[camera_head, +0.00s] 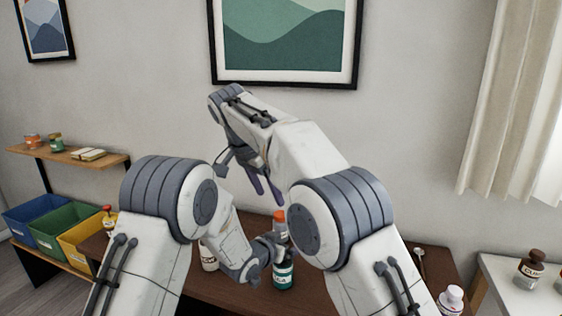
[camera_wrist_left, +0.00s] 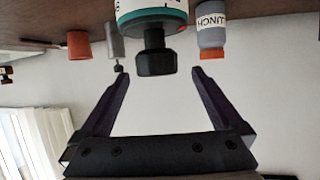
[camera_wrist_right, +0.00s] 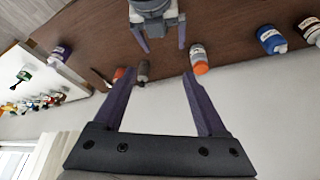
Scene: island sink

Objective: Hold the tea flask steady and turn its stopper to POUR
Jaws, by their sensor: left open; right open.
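The teal tea flask (camera_head: 283,276) with a pale label stands on the brown counter; its label is too small to read. In the left wrist view, its teal and white body (camera_wrist_left: 150,14) is cut off by the top edge and its dark stopper (camera_wrist_left: 156,55) shows whole. My left gripper (camera_wrist_left: 160,73) is open, its fingertips either side of the stopper in that picture; I see no contact. In the head view it is largely hidden beside the flask. My right gripper (camera_head: 265,186) is open and empty, raised above and behind the flask. The stopper's setting is not readable.
A grey LUNCH flask with an orange cap (camera_wrist_left: 211,40) stands close by. An orange cup (camera_wrist_left: 78,44) and a grey cylinder (camera_wrist_left: 115,42) stand near it. A white bottle (camera_head: 209,258) is left of my left forearm. Bins (camera_head: 62,228) lie far left.

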